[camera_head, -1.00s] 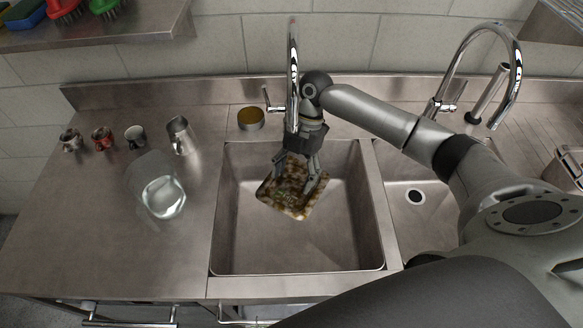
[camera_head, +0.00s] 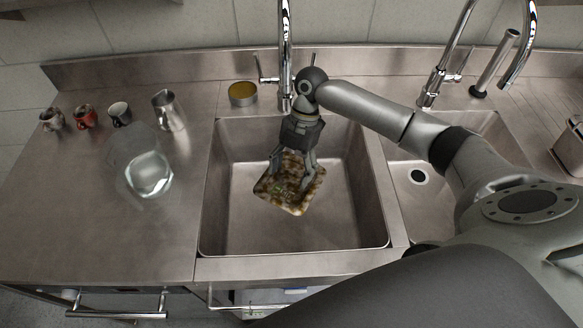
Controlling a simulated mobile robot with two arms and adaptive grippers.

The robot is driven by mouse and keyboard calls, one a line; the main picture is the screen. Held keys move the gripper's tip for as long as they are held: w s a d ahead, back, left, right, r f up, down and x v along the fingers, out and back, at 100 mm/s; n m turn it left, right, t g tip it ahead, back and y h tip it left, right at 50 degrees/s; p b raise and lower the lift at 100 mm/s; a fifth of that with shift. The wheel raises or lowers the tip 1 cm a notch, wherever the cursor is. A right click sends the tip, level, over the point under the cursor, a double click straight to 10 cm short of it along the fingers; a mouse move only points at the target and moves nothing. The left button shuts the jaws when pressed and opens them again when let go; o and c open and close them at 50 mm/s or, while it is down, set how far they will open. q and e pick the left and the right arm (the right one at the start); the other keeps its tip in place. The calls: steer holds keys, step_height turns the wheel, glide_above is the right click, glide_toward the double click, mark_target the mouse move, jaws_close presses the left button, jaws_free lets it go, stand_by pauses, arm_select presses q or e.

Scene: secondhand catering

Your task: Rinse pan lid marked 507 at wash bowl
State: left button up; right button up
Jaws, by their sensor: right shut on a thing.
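My right gripper (camera_head: 291,180) is shut on a squarish pan lid (camera_head: 287,201), its fingers pointing down. The lid is covered in brown, whitish and green soiling, and no 507 mark can be read on it. It is tilted and held over the left sink basin (camera_head: 235,225); I cannot tell how far above the basin floor it is. The tap (camera_head: 285,60) stands behind the basin, and no running water shows. No separate wash bowl can be made out. My left gripper is not in view.
A clear glass vessel (camera_head: 149,174), a metal jug (camera_head: 169,111) and several small cups (camera_head: 120,114) stand on the left counter. A round tin (camera_head: 242,94) sits behind the basin. A second basin (camera_head: 428,205) lies at the right, partly behind my arm.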

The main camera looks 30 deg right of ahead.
step_height(320, 180, down, 6)
steer(key=b, duration=0.5)
steer(key=shift+f, duration=0.25)
step_height(320, 180, down, 7)
steer(key=b, duration=0.7)
steer(key=shift+f, duration=0.2)
stand_by(1.4)
step_height(320, 180, up, 22)
steer(key=p, duration=2)
glide_above(291, 184)
steer(key=w, duration=0.1)
steer(key=shift+w+d+r, duration=0.1)
steer(key=shift+d, duration=0.3)
stand_by(0.8)
